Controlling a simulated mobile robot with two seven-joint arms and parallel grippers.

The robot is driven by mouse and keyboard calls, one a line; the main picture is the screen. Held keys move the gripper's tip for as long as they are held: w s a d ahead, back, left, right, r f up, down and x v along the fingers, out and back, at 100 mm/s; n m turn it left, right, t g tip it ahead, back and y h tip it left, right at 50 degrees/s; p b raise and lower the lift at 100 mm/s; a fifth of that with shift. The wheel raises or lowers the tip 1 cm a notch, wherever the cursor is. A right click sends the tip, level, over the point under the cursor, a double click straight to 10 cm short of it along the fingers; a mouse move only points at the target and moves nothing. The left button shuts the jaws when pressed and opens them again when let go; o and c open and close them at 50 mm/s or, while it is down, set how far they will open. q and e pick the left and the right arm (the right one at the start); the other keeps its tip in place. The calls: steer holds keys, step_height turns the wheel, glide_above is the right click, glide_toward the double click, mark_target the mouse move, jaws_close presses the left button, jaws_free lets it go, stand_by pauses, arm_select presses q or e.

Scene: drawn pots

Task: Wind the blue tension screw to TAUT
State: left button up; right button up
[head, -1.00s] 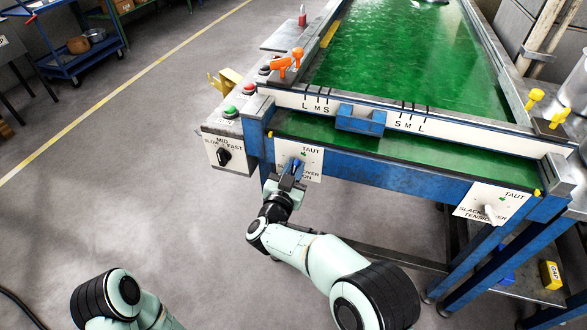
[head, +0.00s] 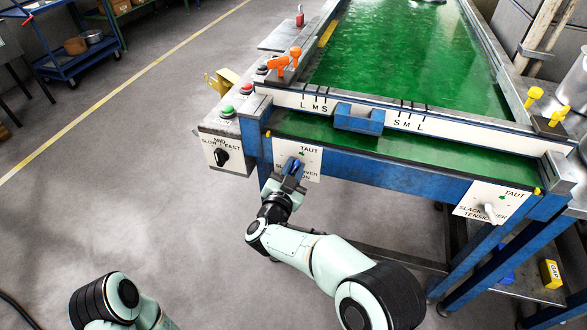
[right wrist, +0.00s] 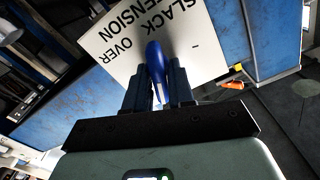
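The blue tension screw (head: 293,165) sits on a white plate (head: 311,168) at the left front of the blue-framed machine. TAUT is printed at the plate's top, with a small green mark below it; SLACK and OVER are lower and partly hidden. My right gripper (head: 291,172) is at the screw. In the right wrist view the blue screw handle (right wrist: 156,65) stands between my two dark fingers (right wrist: 158,88), which appear closed on it. The plate looks tilted there, with SLACK, OVER and TENSION readable at an angle. My left gripper is out of view.
A second plate with a pale screw (head: 491,212) is at the right front. A selector box (head: 222,155) with buttons stands left of the blue screw. A blue block (head: 359,119) sits on the front rail above.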

steer(key=shift+o, duration=0.9)
steer(key=shift+s+a, duration=0.1)
steer(key=shift+s, duration=0.1)
steer(key=v, duration=0.2)
steer(key=shift+s+a+r+p, duration=0.15)
steer(key=shift+s+p, duration=0.15)
steer(key=shift+p, duration=0.05)
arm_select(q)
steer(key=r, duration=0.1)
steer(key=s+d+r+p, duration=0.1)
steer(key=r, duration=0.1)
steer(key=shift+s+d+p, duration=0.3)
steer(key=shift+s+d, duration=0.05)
arm_select(e)
glide_toward(292, 171)
steer(key=v, duration=0.2)
steer(key=shift+s, duration=0.4)
